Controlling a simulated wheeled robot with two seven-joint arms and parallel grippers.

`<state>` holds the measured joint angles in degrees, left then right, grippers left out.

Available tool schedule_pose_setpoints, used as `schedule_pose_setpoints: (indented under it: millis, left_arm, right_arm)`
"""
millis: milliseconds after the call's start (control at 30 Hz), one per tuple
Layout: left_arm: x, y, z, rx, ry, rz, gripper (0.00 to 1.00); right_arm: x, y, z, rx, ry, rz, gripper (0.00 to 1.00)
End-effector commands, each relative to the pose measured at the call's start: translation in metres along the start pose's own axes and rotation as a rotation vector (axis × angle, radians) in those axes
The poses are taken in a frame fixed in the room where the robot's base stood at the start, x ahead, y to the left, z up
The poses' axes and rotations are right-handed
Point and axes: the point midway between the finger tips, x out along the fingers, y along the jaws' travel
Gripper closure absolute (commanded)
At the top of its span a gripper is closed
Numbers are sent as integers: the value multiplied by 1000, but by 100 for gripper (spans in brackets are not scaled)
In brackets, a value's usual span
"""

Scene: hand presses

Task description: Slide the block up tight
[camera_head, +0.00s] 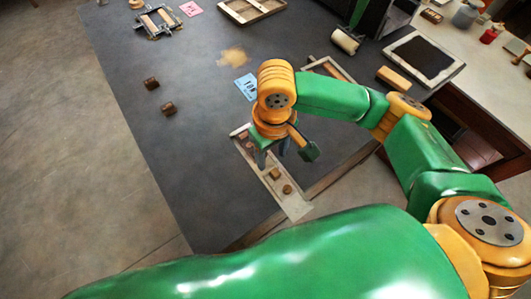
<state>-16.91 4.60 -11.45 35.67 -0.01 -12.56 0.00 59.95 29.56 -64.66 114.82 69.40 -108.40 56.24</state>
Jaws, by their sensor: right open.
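A long pale tray (297,210) with low rims lies near the table's front edge. Small brown wooden blocks sit in it: one block (275,173) near the middle, one block (287,189) nearer the front end, and more partly hidden at the far end. My right gripper (273,157) is open, pointing down over the tray just beyond the middle block. My right gripper and wrist cover part of the tray, and I cannot tell whether a finger touches a block. Two darker blocks (151,83) (168,108) stand apart on the left of the table. My left gripper is out of view.
A blue lettered card (246,87) and a tan stain (233,57) lie beyond the tray. A roller (345,41), a wooden bar (393,78) and a dark framed slab (424,54) are at the right.

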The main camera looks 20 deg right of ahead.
Motion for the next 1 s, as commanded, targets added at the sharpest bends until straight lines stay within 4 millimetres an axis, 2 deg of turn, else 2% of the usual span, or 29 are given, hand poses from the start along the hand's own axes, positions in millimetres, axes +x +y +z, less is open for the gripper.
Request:
schedule_pose_setpoints:
  millis: [100, 233, 333, 567, 767, 800, 1000]
  left_arm:
    - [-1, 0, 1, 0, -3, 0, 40]
    - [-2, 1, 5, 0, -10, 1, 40]
    - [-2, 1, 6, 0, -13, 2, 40]
    - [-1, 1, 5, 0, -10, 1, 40]
    - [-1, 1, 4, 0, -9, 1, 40]
    - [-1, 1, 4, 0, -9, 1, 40]
    - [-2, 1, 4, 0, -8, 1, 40]
  right_arm:
    - [25, 1, 1, 1, -6, 1, 43]
    - [47, 0, 1, 0, -4, 0, 43]
    - [55, 1, 0, 0, -1, 2, 43]
    - [57, 1, 0, -1, 0, 1, 43]
    - [57, 0, 0, -2, 0, 1, 96]
    - [57, 0, 0, -2, 0, 1, 100]
    - [56, 0, 0, -1, 1, 1, 100]
